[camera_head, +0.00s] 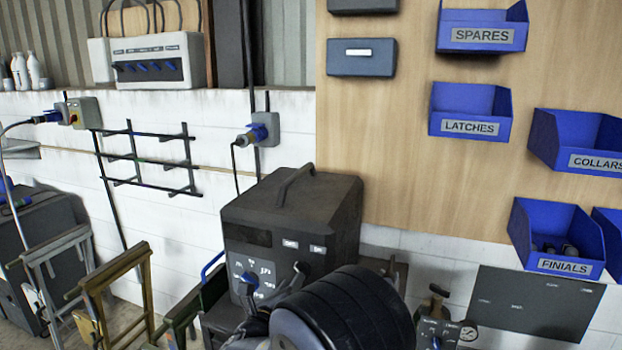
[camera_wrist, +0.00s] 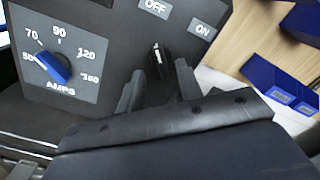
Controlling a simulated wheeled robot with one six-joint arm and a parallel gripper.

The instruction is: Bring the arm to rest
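In the wrist view my gripper (camera_wrist: 159,76) is open, its two dark fingers apart. A black rotary switch (camera_wrist: 157,58) with a white line shows in the gap between them, past the fingertips. Its white line appears to point toward the OFF label (camera_wrist: 156,8); the ON label (camera_wrist: 202,29) is to the right. Contact with the switch cannot be told. In the head view my gripper (camera_head: 299,271) is small and dark against the front of the dark welding machine (camera_head: 290,215), with my arm's thick black links nearer the camera.
A blue amps knob (camera_wrist: 52,68) is left of the switch. Blue bins, such as the FINIALS bin (camera_head: 557,238), hang on the wooden board at right. A wall socket (camera_head: 262,130) with a cable is behind the machine. Trestles (camera_head: 110,290) stand at left.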

